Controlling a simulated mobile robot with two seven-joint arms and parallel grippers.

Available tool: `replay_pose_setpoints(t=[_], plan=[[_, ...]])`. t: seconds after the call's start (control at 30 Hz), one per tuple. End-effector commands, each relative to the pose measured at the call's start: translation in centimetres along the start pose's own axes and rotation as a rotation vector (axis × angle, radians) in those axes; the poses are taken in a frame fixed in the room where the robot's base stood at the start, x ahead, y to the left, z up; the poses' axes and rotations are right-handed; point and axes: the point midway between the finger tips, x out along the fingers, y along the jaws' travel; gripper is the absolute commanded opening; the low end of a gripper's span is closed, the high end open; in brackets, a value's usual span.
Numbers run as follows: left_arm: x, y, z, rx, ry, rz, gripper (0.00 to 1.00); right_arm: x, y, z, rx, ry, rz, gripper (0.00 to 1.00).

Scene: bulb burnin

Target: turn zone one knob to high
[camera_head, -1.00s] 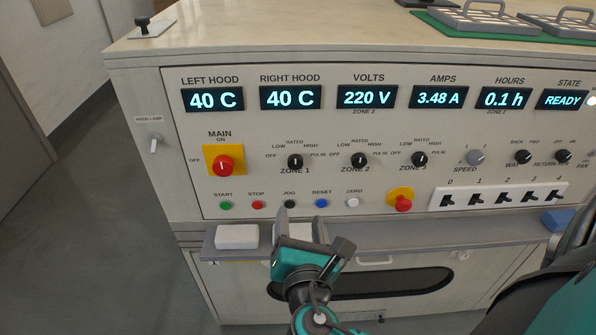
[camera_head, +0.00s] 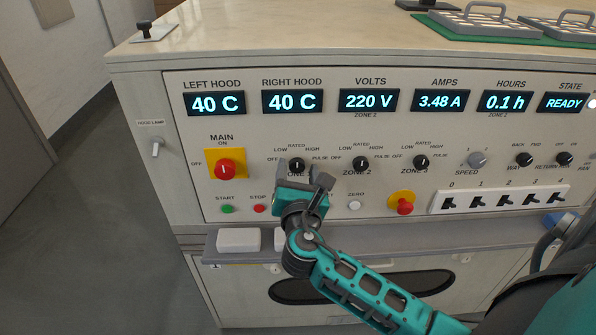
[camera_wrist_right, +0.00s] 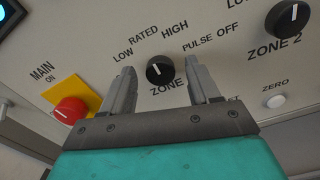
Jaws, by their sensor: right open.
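The zone one knob (camera_head: 297,165) is a small black dial with a white pointer line, on the front panel among the labels OFF, LOW, RATED, HIGH and PULSE. In the right wrist view the knob (camera_wrist_right: 160,70) sits between the two fingertips, with its white line pointing roughly up, near RATED. My right gripper (camera_head: 300,180) is open just in front of and below the knob, its fingers (camera_wrist_right: 163,80) on either side of it. I cannot tell whether they touch it. The gripper hides part of the ZONE 1 label. My left gripper is not in view.
The red main switch (camera_head: 225,169) on a yellow plate is left of the knob. The zone two knob (camera_head: 360,163) is to the right. Push buttons, such as the white ZERO button (camera_head: 354,205), run below. A grey ledge (camera_head: 370,237) juts out under the panel.

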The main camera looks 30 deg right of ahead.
Motion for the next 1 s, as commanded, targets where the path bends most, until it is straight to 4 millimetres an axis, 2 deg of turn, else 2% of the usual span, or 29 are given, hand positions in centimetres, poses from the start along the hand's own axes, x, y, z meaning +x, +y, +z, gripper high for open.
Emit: replay_pose_setpoints(t=[0.3, 0.87, 1.0], plan=[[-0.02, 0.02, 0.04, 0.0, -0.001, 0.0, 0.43, 0.24, -0.02, -0.01, 0.0, 0.0, 0.0, 0.6], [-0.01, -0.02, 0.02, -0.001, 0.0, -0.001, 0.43, 0.19, -0.01, -0.02, 0.0, 0.0, 0.0, 0.06], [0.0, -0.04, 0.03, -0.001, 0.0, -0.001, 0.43, 0.18, -0.01, -0.04, 0.005, 0.001, 0.0, 0.05]])
